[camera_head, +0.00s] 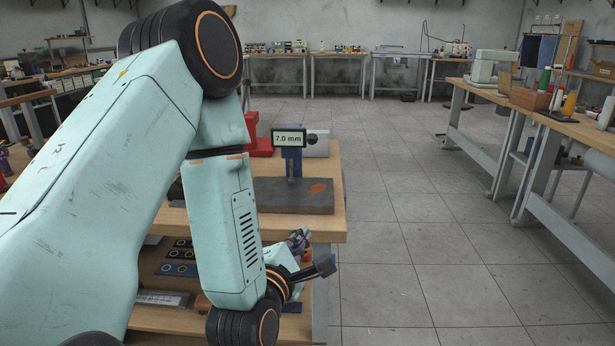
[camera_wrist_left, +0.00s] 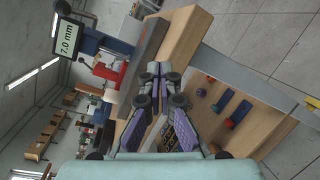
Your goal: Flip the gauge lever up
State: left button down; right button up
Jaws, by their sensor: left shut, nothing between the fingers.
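The gauge (camera_head: 289,139) has a dark-framed display reading 7.0 mm on a blue post. It stands on a grey slab (camera_head: 280,198) on the wooden workbench. A dark round knob (camera_head: 312,139) sits just right of the display; I cannot tell whether it belongs to the lever. In the left wrist view the gauge display (camera_wrist_left: 68,39) is at the upper left, turned sideways. My left gripper (camera_head: 299,239) is low by the bench's front edge, in front of and below the gauge, touching nothing I can see. Its fingers (camera_wrist_left: 158,72) are together and empty.
Behind the gauge are a red object (camera_head: 262,142) and a pale box (camera_head: 319,147). A lower shelf holds small parts (camera_head: 177,269). My left arm hides the bench's left side. The tiled floor (camera_head: 400,230) to the right is clear, up to another bench (camera_head: 565,125).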

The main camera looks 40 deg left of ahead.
aim_at(309, 139)
pick_arm(q)
jog(key=a+r+n+t+y+b, duration=0.2)
jog(key=a+r+n+y+b, duration=0.1)
jog(key=r+n, duration=0.3)
jog(key=shift+s+a+n+t+y, duration=0.2)
jog(key=shift+s+n+t+y, duration=0.1)
jog(key=shift+n, duration=0.7)
pick_arm(e)
jog(key=f, duration=0.3)
jog(key=shift+w+a+f, duration=0.1)
jog(key=shift+a+f, duration=0.15)
pick_arm(q)
jog(key=shift+w+d, duration=0.1)
jog(key=shift+w, duration=0.05)
pick_arm(e)
jog(key=shift+r, duration=0.1)
pick_arm(q)
jog(key=p+x, duration=0.2)
jog(key=x, duration=0.8)
jog(key=shift+w+r+p, duration=0.1)
jog(key=shift+p, duration=0.25)
jog(key=r, duration=0.1)
jog(key=d+r, duration=0.1)
jog(key=r, duration=0.1)
jog(key=shift+w+d+r, duration=0.1)
jog(key=shift+w+d, duration=0.2)
pick_arm(e)
notch_tip(309, 139, up, 2)
jog(key=shift+r, duration=0.1)
